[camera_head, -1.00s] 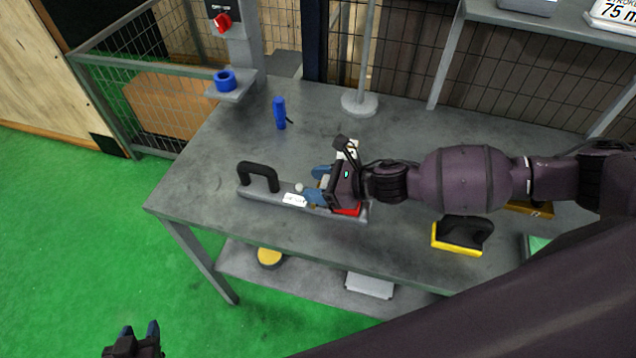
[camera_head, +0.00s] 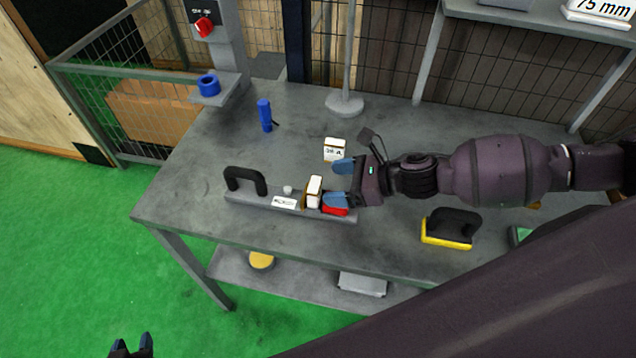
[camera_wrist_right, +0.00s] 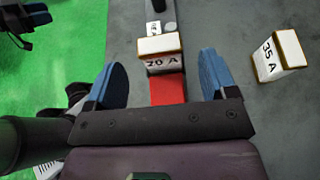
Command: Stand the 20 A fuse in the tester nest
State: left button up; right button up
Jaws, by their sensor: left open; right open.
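The 20 A fuse (camera_head: 313,192), a white block with tan edges, stands upright on the grey tester (camera_head: 240,196) beside its red pad (camera_head: 336,210). Its label faces my right gripper in the right wrist view (camera_wrist_right: 162,62). Whether its foot is fully in the nest is hidden. My right gripper (camera_head: 338,183) is open and empty, just right of the fuse and apart from it; its blue fingers spread wide on either side in the wrist view. My left gripper (camera_head: 132,346) is open and empty at the bottom left, over the green floor.
A 35 A fuse (camera_head: 334,150) stands behind the tester, near my right gripper. A black handle (camera_head: 246,179) rises from the tester's left end. A blue cylinder (camera_head: 265,115), a post base (camera_head: 344,106) and a yellow-and-black block (camera_head: 449,229) stand on the table. The left tabletop is clear.

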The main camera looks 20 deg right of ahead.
jog(key=shift+v, duration=2.25)
jog(key=shift+s, duration=0.1)
